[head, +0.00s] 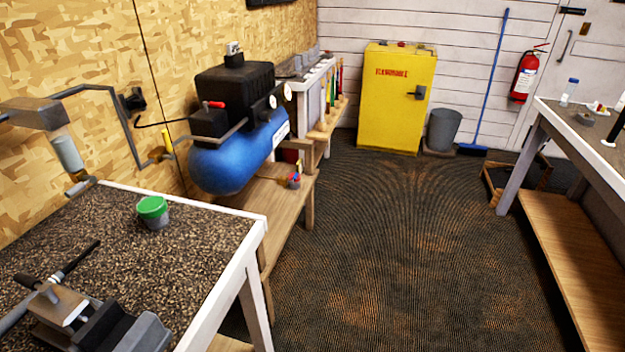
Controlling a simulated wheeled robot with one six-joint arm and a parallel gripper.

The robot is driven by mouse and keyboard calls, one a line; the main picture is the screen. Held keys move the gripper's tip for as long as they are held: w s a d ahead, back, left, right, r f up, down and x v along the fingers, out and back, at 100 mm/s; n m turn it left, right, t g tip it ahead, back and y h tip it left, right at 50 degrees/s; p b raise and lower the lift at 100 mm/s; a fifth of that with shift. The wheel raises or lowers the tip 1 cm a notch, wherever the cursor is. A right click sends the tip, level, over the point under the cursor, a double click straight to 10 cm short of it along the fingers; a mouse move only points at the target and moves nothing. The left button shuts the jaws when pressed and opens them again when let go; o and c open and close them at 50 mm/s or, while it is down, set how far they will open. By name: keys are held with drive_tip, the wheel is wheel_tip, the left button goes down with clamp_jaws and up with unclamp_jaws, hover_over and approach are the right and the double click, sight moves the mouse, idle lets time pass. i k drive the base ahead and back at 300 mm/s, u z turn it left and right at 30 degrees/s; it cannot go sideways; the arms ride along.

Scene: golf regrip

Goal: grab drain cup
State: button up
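A small grey cup with a bright green top (152,212) stands upright on the speckled top of the left bench, near its back edge. It is the only loose cup I see on this bench, and I take it as the drain cup. Whether the green is a lid or its contents, I cannot tell. Nothing touches it. My gripper is not in view.
A vise with a dark shaft (75,262) occupies the bench's front left. A grey pipe fitting with a hanging cylinder (67,153) is at the left wall. A blue compressor (235,155) stands beyond the bench. The ribbed floor (390,250) is clear between the benches.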

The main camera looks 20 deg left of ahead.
sight(297, 185)
drive_tip(key=z, duration=0.2)
drive_tip(key=i, duration=1.8)
drive_tip(key=u, duration=0.5)
drive_tip(key=i, duration=0.9)
drive_tip(key=u, duration=1.5)
drive_tip(key=i, duration=0.75)
drive_tip(key=u, duration=0.85)
